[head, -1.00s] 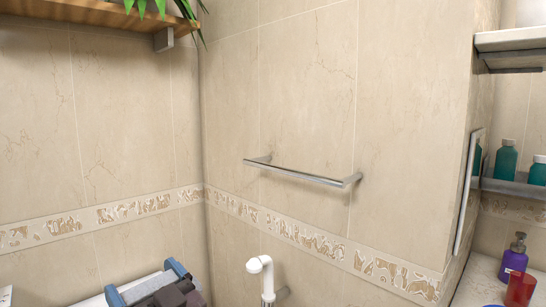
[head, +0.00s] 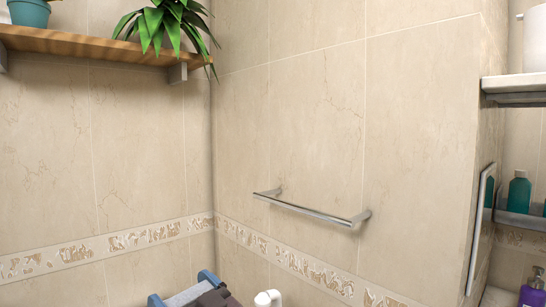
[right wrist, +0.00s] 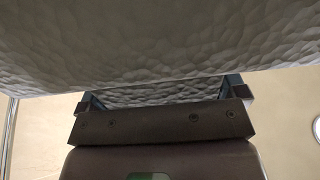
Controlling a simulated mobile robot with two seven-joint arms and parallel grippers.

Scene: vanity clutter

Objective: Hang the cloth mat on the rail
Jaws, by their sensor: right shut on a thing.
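The metal rail (head: 303,208) is fixed to the tiled wall in the middle of the head view, and it is bare. My right gripper (head: 181,289) shows at the bottom edge of the head view, below and left of the rail. It is shut on the cloth mat, a pale grey textured sheet (right wrist: 150,40) that fills the upper part of the right wrist view. The mat is apart from the rail. Most of it is out of the head view. My left gripper is not in view.
A wooden shelf (head: 95,46) with a green plant (head: 165,22) is at the upper left. A white pipe end (head: 268,298) is below the rail. At the right are a white-edged panel (head: 479,228), shelves and bottles (head: 519,188). The wall around the rail is clear.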

